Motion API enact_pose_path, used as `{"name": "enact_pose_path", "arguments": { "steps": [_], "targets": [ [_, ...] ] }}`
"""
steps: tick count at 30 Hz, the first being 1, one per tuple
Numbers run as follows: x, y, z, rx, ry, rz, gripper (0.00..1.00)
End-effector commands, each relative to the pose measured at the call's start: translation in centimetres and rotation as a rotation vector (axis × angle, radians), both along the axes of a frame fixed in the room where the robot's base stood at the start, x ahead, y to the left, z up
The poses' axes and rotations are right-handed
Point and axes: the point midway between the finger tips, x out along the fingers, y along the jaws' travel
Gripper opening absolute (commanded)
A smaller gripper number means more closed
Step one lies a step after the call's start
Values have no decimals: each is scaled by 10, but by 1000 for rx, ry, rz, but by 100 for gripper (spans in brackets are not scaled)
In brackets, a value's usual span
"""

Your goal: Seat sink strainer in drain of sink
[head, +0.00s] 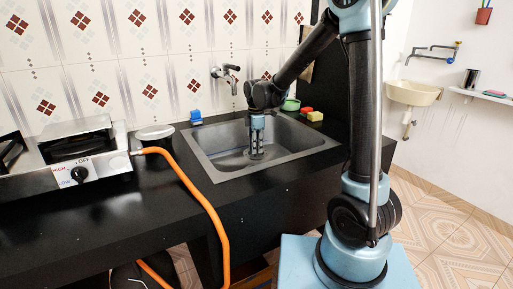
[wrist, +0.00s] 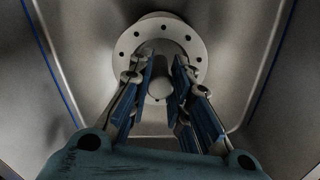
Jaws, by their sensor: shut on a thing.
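The grey sink (head: 222,150) is set into the black counter in the head view. My gripper (head: 257,153) points down inside its basin, near the floor. In the wrist view my gripper (wrist: 163,78) has its two blue-padded fingers closed around a pale knob at the middle of the sink strainer (wrist: 150,24). The strainer is a round, light disc with a ring of small dark holes. It lies flat-looking over the basin floor. The drain is hidden, and I cannot tell whether the disc rests on the floor or hangs just above it.
A wall faucet (head: 225,72) is behind the sink. A blue item (head: 196,117), a green bowl (head: 290,104) and red and yellow sponges (head: 314,116) sit around the rim. A stove (head: 75,155) with an orange hose (head: 200,197) is at left. Basin walls surround my gripper.

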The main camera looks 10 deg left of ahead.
Motion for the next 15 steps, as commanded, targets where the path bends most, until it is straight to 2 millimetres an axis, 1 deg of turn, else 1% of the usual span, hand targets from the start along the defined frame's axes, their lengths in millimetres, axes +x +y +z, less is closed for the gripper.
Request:
{"name": "enact_pose_path", "arguments": {
  "steps": [10, 15],
  "targets": [
    [0, -1, -1, 0, 0, 0, 0],
    [0, -1, -7, 0, 0, 0, 0]
  ]
}}
